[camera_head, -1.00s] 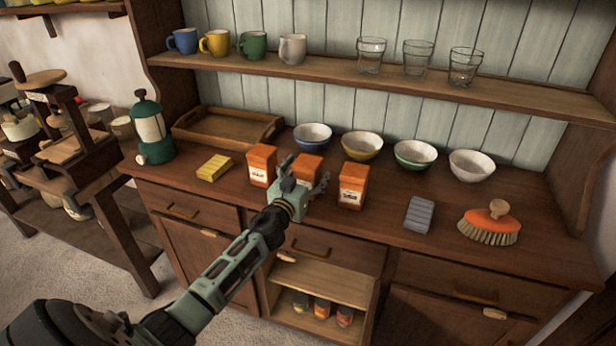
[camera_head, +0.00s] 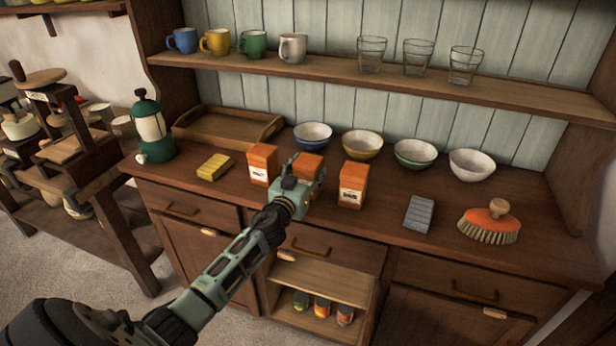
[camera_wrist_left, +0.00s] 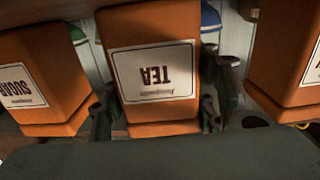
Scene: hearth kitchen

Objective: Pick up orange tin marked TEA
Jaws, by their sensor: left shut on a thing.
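The orange tin marked TEA (camera_wrist_left: 155,75) is in the middle of the left wrist view, its label upside down there, with one finger of my left gripper (camera_wrist_left: 158,112) on each side. In the head view the tin (camera_head: 308,161) is the middle one of three orange tins, mostly hidden behind my left gripper (camera_head: 305,175). That gripper is shut on the tin. The tin's base is hidden, so I cannot tell whether it touches the counter. My right gripper is not in view.
The SUGAR tin (camera_head: 352,185) stands close on the right and another orange tin (camera_head: 262,164) close on the left. Bowls (camera_head: 362,146) stand behind. A yellow block (camera_head: 214,167), grey block (camera_head: 419,213) and orange brush (camera_head: 489,221) lie on the counter (camera_head: 385,225).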

